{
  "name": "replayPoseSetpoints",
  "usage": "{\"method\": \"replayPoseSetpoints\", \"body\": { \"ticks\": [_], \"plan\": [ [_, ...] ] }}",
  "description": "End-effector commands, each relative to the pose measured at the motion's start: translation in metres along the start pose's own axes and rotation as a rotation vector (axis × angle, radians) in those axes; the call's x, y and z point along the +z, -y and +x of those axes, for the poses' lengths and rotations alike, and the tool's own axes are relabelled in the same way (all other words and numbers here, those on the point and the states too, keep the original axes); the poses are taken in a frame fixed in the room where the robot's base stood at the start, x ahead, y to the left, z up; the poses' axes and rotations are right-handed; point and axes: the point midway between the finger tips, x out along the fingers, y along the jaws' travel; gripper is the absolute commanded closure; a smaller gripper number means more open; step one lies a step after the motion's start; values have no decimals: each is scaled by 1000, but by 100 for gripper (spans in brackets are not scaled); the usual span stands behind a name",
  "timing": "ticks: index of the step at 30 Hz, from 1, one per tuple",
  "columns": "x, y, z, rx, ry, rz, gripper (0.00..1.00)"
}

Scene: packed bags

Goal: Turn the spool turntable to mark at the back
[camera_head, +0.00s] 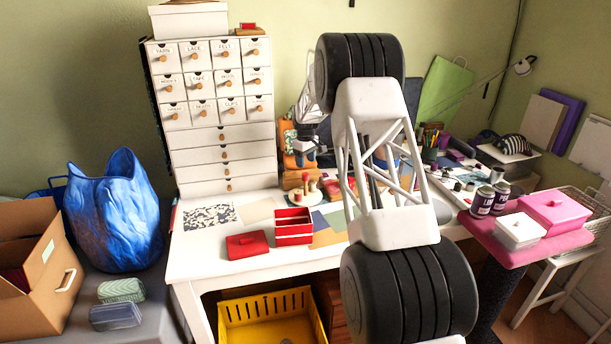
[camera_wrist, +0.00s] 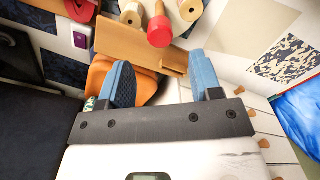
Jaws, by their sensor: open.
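My gripper (camera_head: 307,148) is above and behind the turntable in the head view, partly hidden by my arm. In the wrist view my gripper (camera_wrist: 162,78) has its two blue fingers wide apart, with nothing gripped. A red spool (camera_wrist: 160,31) and pale spools (camera_wrist: 131,13) show beyond the fingertips, apart from them. An orange object lies behind the fingers. The mark at the back cannot be made out.
The white drawer cabinet (camera_head: 222,110) stands close on the left. A wooden block (camera_wrist: 140,42) is close to the fingertips. A red open box (camera_head: 293,228) and a red case (camera_head: 246,245) lie in front. My arm hides part of the table.

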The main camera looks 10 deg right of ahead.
Motion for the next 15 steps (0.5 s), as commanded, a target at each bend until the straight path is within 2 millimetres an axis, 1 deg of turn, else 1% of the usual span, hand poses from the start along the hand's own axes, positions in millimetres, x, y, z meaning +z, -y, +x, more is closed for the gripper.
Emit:
{"method": "replayPoseSetpoints", "body": {
  "ticks": [12, 15],
  "plan": [
    [0, 0, 48, 0, 0, 0, 41],
    [0, 0, 57, 0, 1, -1, 41]
  ]
}}
